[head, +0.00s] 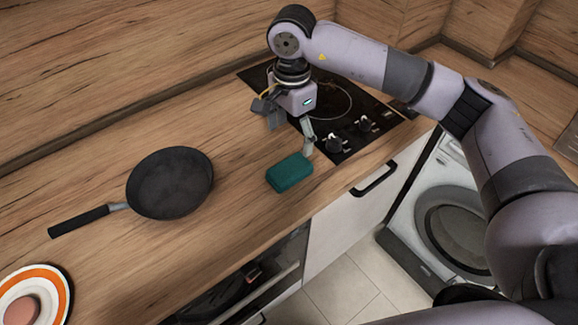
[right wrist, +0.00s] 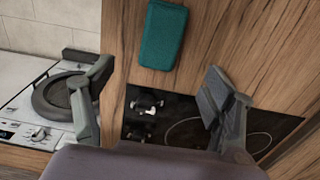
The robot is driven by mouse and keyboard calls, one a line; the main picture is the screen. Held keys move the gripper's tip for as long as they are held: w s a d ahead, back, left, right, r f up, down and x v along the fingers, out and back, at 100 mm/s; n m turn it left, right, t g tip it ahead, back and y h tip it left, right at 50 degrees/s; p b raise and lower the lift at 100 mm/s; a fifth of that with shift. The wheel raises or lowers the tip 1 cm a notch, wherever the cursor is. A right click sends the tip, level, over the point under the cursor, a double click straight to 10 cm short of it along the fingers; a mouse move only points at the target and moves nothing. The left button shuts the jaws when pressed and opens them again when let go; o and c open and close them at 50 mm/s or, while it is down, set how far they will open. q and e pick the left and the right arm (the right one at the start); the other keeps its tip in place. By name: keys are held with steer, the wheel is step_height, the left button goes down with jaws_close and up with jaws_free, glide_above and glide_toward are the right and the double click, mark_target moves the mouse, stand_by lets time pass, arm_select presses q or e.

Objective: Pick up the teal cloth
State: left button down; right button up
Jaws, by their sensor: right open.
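The teal cloth (head: 290,172) is a thick, rounded block-like shape lying on the wooden countertop near its front edge, just in front of the hob. It also shows at the top of the right wrist view (right wrist: 162,35). My right gripper (head: 288,130) is above the hob's near left part, just behind the cloth and apart from it. In the right wrist view its two fingers (right wrist: 155,92) are spread wide with nothing between them, and the cloth lies beyond the fingertips. My left gripper is not in view.
A black frying pan (head: 170,183) lies left of the cloth, its handle pointing left. An orange-rimmed plate (head: 62,282) with a pinkish item (head: 22,311) is at the bottom left. The black hob (head: 352,106) has knobs at its front. A washing machine (head: 455,222) stands right.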

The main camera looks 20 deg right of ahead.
steer(key=p, duration=0.2)
glide_above(292, 165)
steer(key=f, duration=0.6)
steer(key=shift+s+a+f, duration=0.15)
steer(key=shift+s+f, duration=0.15)
steer(key=shift+f, duration=0.05)
steer(key=f+p, duration=0.1)
steer(key=f, duration=0.1)
steer(key=f+p, duration=0.1)
steer(key=f, duration=0.1)
steer(key=shift+w+d+f+p, duration=0.2)
steer(key=shift+f+p, duration=0.1)
steer(key=shift+f, duration=0.4)
steer(key=shift+c, duration=0.4)
steer(key=c, duration=1.2)
